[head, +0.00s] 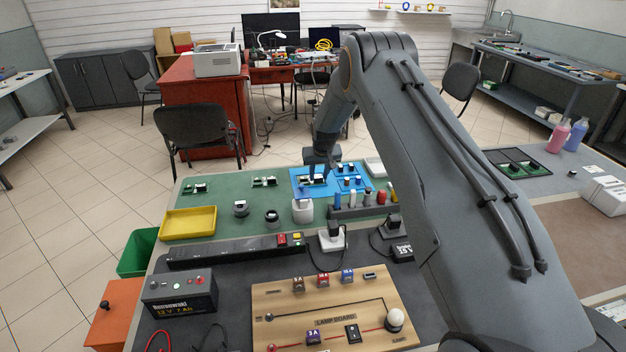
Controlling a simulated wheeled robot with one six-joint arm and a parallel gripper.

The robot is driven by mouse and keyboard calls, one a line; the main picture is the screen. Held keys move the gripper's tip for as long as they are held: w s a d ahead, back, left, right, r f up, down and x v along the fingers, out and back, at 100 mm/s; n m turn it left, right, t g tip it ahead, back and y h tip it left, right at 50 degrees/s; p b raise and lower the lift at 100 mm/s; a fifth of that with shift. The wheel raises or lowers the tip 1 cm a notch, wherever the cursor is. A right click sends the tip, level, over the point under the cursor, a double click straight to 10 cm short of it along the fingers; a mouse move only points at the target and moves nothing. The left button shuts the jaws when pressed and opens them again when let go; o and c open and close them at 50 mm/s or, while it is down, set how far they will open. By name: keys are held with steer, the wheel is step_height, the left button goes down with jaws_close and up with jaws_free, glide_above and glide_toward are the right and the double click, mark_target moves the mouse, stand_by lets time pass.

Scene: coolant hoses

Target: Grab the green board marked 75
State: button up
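Several small green boards are in view, and no number on any of them is legible, so I cannot tell which is marked 75. One green board (194,188) lies at the left of the green mat, and another green board (264,182) lies to its right. A further board (311,181) is on the blue mat (300,192), partly hidden by my gripper (318,178). My gripper points down over this board. Its fingertips are too small to show whether they are open, shut or touching the board.
A yellow tray (188,223) stands at the left on the green mat (220,200). A tool rack (362,210) and a white cup-like block (302,211) stand close in front of the blue mat. A black tray (518,164) with green boards lies at the right.

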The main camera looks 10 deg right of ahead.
steer(key=c, duration=0.7)
